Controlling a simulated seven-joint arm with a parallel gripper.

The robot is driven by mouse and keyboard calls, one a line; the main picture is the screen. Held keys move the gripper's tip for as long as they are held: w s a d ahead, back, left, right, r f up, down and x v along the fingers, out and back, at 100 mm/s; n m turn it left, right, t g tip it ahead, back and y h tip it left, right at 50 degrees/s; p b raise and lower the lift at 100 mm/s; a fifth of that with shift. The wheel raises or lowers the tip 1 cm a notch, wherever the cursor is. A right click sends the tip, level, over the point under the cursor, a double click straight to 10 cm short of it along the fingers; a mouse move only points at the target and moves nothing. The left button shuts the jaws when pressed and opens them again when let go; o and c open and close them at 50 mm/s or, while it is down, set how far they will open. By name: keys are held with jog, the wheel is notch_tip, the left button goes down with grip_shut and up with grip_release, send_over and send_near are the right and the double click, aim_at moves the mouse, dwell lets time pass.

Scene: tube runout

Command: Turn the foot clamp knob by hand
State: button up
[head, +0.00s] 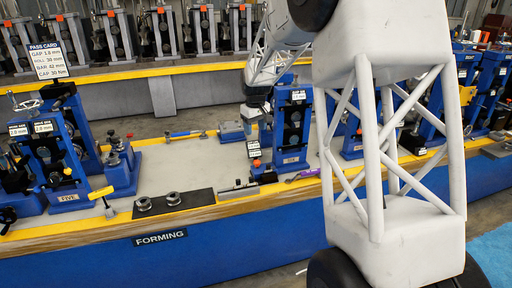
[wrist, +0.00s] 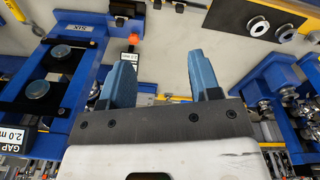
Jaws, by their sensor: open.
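My gripper (wrist: 164,84) shows two blue fingers spread apart, with nothing between them. In the head view my gripper (head: 257,128) hangs over the bench beside the blue stand marked SIX (head: 292,120). In the wrist view that stand (wrist: 70,30) lies to the left of the fingers. A small dark knob-like part (wrist: 119,21) sits at the stand's foot, apart from the fingers. It may be the foot clamp knob, but I cannot be sure. An orange-tipped piece (wrist: 134,38) with a label is close to the left finger.
Metal rings (head: 173,198) lie on a black mat (head: 200,202). The blue stand marked FIVE (head: 60,150) is at the left. The grey bench top between the stands is mostly clear.

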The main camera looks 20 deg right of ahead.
jog(key=w+d+f+n, duration=0.1)
jog(key=w+d+f, duration=0.2)
jog(key=w+f, duration=0.7)
jog(key=n, duration=0.1)
send_over(257, 162)
jog(key=shift+g, duration=0.4)
notch_tip(257, 162, down, 11)
jog(key=shift+w+f, duration=0.15)
jog(key=shift+f, duration=0.05)
jog(key=shift+f, duration=0.2)
jog(key=shift+f, duration=3.8)
jog(key=shift+f, duration=0.1)
jog(key=c, duration=0.7)
